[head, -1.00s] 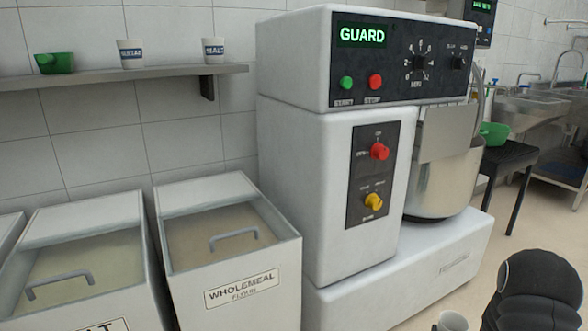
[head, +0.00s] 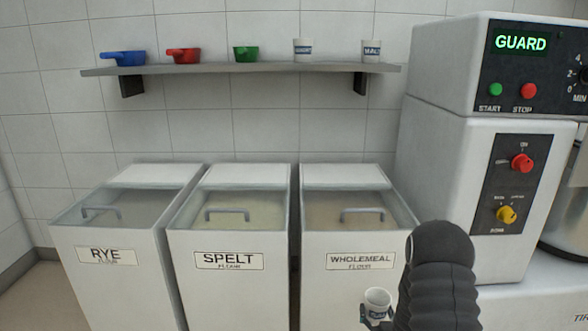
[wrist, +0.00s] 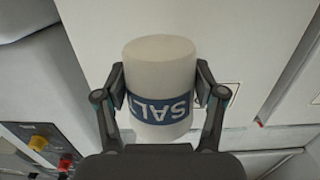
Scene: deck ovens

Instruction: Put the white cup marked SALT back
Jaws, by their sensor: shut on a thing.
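A white cup with a blue band reading SAL (wrist: 160,75) is between the two fingers of my gripper (wrist: 162,92) in the wrist view, its end letter hidden by a finger. In the head view the cup (head: 377,300) shows at the lower right, in front of the wholemeal bin, with my dark arm beside it. My gripper is shut on it. The grey wall shelf (head: 225,71) holds two similar white cups, one with a blurred blue label (head: 303,50) and one marked MALT (head: 371,51) near the right end.
On the shelf also stand a blue scoop (head: 123,58), a red scoop (head: 183,55) and a green scoop (head: 246,54). Below are bins marked RYE (head: 108,268), SPELT (head: 230,285) and WHOLEMEAL (head: 345,285). A white mixer (head: 455,165) stands at the right. The shelf has gaps between its items.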

